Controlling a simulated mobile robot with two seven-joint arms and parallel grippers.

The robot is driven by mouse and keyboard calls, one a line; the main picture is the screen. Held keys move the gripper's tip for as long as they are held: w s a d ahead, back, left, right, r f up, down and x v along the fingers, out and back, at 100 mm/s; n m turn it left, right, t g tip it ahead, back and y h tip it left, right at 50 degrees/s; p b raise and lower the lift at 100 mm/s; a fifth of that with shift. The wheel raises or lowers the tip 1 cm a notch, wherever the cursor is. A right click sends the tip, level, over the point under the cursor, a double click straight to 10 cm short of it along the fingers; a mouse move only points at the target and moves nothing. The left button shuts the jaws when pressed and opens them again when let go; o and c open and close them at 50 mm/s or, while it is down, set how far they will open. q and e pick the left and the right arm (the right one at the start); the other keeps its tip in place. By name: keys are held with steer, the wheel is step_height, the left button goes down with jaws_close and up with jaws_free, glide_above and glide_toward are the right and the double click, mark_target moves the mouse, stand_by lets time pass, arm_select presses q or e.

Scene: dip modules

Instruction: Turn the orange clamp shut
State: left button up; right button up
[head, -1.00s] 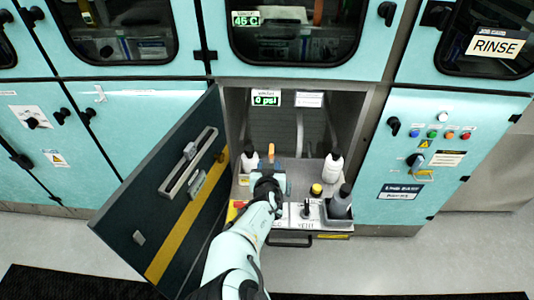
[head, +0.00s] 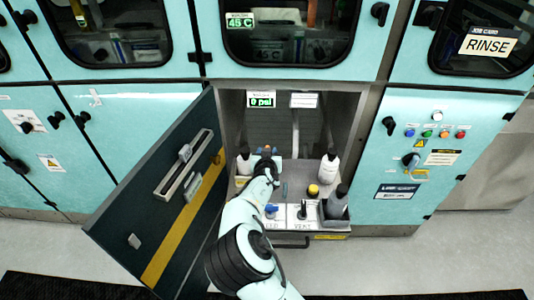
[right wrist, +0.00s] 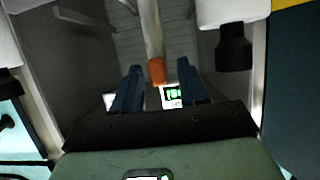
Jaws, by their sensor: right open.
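The orange clamp (right wrist: 157,70) shows in the right wrist view as a short orange piece at the end of a grey bar or pipe. It appears in the gap between the fingers of my right gripper (right wrist: 160,88), which is open. I see no finger touching it, and cannot tell whether it is between the fingertips or beyond them. In the head view my right gripper (head: 267,153) is over the back of the open bay's tray, and the clamp is hidden behind it. My left gripper is not in view.
White bottles stand left (head: 245,161) and right (head: 329,167) on the tray, with a yellow-capped item (head: 313,190) and a grey bottle holder (head: 336,208). A blue valve handle (head: 271,210) is at the front. The open dark door (head: 160,200) bounds the left side.

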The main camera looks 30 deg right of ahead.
jaws_close()
